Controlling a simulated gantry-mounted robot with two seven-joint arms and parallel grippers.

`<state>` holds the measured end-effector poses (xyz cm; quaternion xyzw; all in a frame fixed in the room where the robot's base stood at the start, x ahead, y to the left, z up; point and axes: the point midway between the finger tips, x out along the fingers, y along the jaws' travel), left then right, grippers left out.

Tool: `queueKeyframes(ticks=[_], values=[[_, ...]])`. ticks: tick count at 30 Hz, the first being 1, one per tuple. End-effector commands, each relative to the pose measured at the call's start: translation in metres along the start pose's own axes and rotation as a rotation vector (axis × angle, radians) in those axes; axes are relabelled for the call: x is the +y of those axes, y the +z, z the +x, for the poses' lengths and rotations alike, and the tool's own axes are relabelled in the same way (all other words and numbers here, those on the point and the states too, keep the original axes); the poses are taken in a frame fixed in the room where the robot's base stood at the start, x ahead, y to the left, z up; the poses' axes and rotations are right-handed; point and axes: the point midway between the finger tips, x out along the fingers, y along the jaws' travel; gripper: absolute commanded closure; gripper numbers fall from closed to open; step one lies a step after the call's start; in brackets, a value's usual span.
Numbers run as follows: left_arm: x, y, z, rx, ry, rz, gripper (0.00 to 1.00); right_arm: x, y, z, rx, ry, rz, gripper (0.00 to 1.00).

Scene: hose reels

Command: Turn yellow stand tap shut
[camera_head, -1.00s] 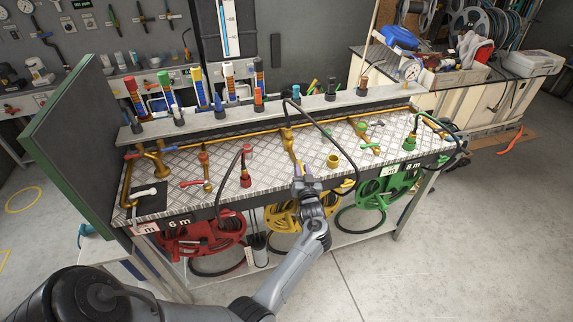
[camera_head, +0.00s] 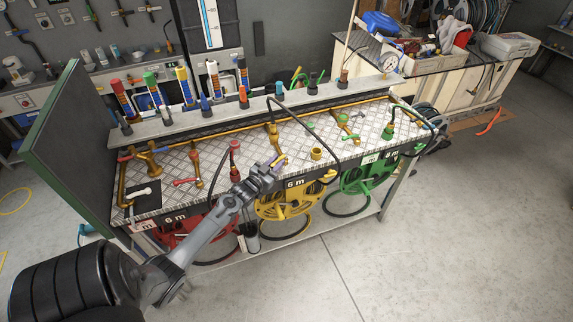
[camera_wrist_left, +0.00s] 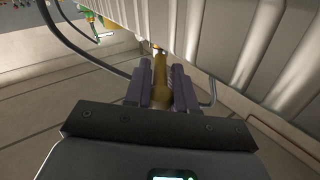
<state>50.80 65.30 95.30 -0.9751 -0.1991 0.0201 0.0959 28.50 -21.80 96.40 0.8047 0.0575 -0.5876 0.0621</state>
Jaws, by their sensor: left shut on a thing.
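The yellow stand tap (camera_head: 274,137) is a brass upright at the middle of the bench top, with a black hose looping over beside it. My left gripper (camera_head: 277,161) is at the front of this tap, low over the bench top. In the left wrist view its two dark fingers (camera_wrist_left: 161,88) are shut on a brass-yellow piece (camera_wrist_left: 160,68) of the tap, seemingly its handle. The gripper hides much of that piece, so the handle's angle cannot be read. My right gripper is not in view.
A red-lever tap (camera_head: 197,168) stands to the left, and a green-lever tap (camera_head: 347,130) to the right. A yellow socket (camera_head: 316,153) sits right of my gripper. The black hose (camera_head: 318,128) arches close by. Red, yellow and green reels hang below the bench edge.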

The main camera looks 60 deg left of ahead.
Motion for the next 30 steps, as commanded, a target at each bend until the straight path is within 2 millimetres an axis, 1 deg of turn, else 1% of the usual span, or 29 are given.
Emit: queueKeyframes(ticks=[7,21,22,24,25,30], values=[[-0.0057,0.0017,-0.0006,0.013,0.059,0.002,1.00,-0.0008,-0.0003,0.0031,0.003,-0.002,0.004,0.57],[-0.0062,0.0027,-0.0010,0.012,0.069,0.001,1.00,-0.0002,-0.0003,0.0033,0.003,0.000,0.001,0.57],[-0.0062,0.0027,-0.0010,0.012,0.069,0.001,0.71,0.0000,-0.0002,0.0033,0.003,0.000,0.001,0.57],[-0.0062,0.0026,-0.0010,0.012,0.069,0.001,0.60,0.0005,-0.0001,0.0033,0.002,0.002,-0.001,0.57],[-0.0062,0.0025,-0.0009,0.013,0.069,0.001,0.59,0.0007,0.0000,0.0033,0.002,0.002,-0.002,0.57],[-0.0061,0.0020,-0.0008,0.013,0.069,0.001,0.59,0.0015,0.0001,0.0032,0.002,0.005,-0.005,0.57]])
